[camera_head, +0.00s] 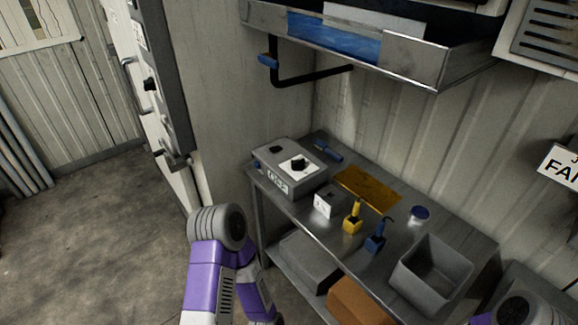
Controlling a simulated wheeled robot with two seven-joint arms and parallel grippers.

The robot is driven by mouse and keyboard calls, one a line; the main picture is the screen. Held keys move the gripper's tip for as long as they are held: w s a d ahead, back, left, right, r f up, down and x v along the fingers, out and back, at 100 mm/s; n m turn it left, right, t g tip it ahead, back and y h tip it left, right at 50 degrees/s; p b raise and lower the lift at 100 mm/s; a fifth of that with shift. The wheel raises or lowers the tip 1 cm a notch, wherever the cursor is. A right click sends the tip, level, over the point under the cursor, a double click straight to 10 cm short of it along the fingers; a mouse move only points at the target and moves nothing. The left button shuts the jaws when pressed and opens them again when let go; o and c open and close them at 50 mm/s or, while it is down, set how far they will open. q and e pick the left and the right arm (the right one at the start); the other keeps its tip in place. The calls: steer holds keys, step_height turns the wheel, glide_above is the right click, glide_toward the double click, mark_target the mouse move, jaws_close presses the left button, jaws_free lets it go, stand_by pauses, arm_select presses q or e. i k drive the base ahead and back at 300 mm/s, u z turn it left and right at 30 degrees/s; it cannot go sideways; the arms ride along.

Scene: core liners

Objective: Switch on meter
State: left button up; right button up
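A grey box-shaped device (309,182), which looks like the meter, sits at the left end of the metal table. Its top has a white plate with a black knob (298,164) and a smaller black part to the left. A small light panel with dark marks (278,184) is on its front; I cannot read it, nor tell whether the device is on. My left arm shows at the bottom centre, in front of the table and apart from the device. Part of my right arm shows at the bottom right corner. Neither gripper is visible.
The metal table (294,211) also holds a small white box (326,204), a yellow tool (354,217), a blue tool (376,236), a yellow mat (366,187), a blue-lidded jar (419,215) and a grey bin (440,290). A metal basin (416,62) overhangs it. The left floor is clear.

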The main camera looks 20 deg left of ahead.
mark_target(276, 148)
steer(key=u, duration=2.4)
steer(key=i, duration=1.45)
steer(key=z, duration=3.15)
steer(key=i, duration=0.4)
steer(key=z, duration=0.1)
